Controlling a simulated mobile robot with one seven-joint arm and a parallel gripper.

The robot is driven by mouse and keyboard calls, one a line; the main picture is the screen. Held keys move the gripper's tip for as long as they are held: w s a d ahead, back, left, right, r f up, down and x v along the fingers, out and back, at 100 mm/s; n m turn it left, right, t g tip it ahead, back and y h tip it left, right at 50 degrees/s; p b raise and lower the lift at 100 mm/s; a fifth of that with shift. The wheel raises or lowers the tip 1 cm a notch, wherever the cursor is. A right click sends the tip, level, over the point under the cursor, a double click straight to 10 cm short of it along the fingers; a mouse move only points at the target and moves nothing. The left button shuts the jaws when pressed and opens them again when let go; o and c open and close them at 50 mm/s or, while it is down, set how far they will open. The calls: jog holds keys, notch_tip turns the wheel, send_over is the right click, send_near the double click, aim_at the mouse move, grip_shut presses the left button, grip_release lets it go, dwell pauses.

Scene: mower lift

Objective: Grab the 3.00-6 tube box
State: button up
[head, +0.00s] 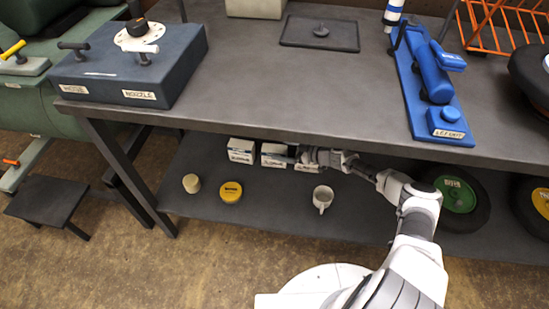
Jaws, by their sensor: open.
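Several small white boxes with dark label bands stand in a row on the lower shelf (260,205), under the bench top. The left box (241,150) and the middle box (273,155) show clearly. The right box (306,167) is partly covered by my gripper. Their print is too small to read, so I cannot tell which one is the 3.00-6 tube box. My gripper (301,154) is open and reaches in from the right, at the right box and close to the middle one. Its fingertips are hard to make out, and I cannot tell whether they touch a box.
A white mug (322,199), a yellow tin (231,192) and a cream cylinder (192,183) stand in front of the boxes. Wheels with green (456,194) and yellow (541,203) hubs are at the right. The bench top (300,95) overhangs the shelf.

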jog(key=shift+x, duration=1.15)
jog(key=shift+f, duration=0.1)
grip_shut()
